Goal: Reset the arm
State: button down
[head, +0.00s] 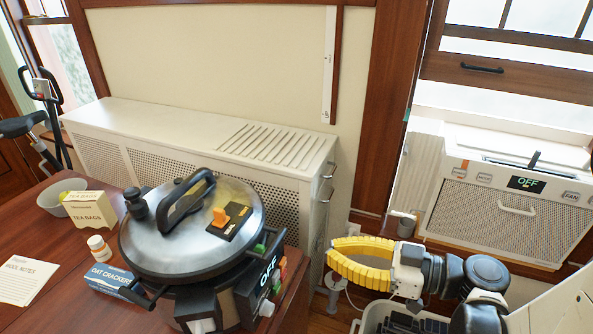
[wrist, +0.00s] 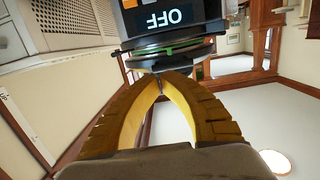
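My gripper (head: 333,250) has yellow ribbed fingers and is held out to the left, to the right of the pressure cooker and above the floor. In the wrist view my gripper (wrist: 160,82) has its fingertips together, with nothing between them. The arm is bent at the lower right in the head view. The wrist view appears upside down, with the cooker's "OFF" panel (wrist: 168,18) just beyond the fingertips; I cannot tell the exact gap.
A large pressure cooker (head: 190,245) stands on the wooden table (head: 55,235), beside a tea bags box (head: 90,209), a bowl (head: 62,190), a pill bottle (head: 99,246), an oat crackers box (head: 108,280) and a note (head: 24,280). A radiator cover (head: 150,120) and an air conditioner (head: 500,215) stand behind.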

notch_tip(320, 180, down, 5)
jog(key=m+g+h, duration=0.2)
jog(key=m+h, duration=0.5)
jog(key=s+d+r+m+t+h, duration=0.1)
jog(key=s+d+r+m+h, duration=0.3)
jog(key=d+h, duration=0.3)
jog(key=shift+d+m+h, duration=0.3)
jog(key=shift+m+h, duration=0.1)
jog(key=shift+m, duration=0.3)
jog(key=shift+s, duration=0.1)
